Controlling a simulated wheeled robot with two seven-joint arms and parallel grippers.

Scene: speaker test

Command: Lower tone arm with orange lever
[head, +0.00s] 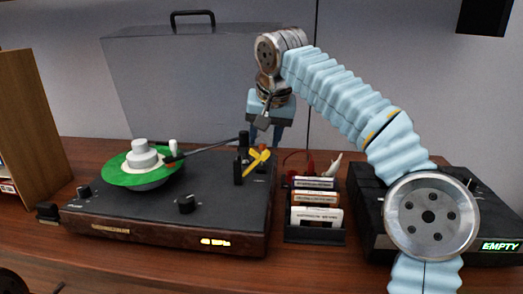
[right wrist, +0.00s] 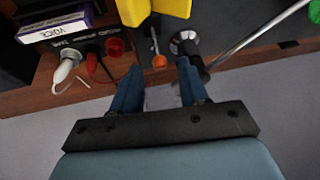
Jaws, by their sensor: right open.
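The turntable (head: 110,208) stands on the wooden desk, with a green record (head: 120,176) on its platter. The tone arm (head: 208,148) reaches from its pivot over the record; its metal tube also shows in the right wrist view (right wrist: 252,42). A small lever with an orange tip (right wrist: 159,62) shows in the right wrist view, between and just beyond my fingertips. My right gripper (head: 267,136) is open and points down behind the tone arm base. In its wrist view, the gripper (right wrist: 158,78) has nothing between its fingers.
A yellow part (head: 258,159) sits at the turntable's right rear. A cassette rack (head: 314,235) stands to its right, with red and white plugs (head: 333,165) behind. A black device (head: 492,215) is at far right. A grey translucent cover (head: 190,85) stands behind.

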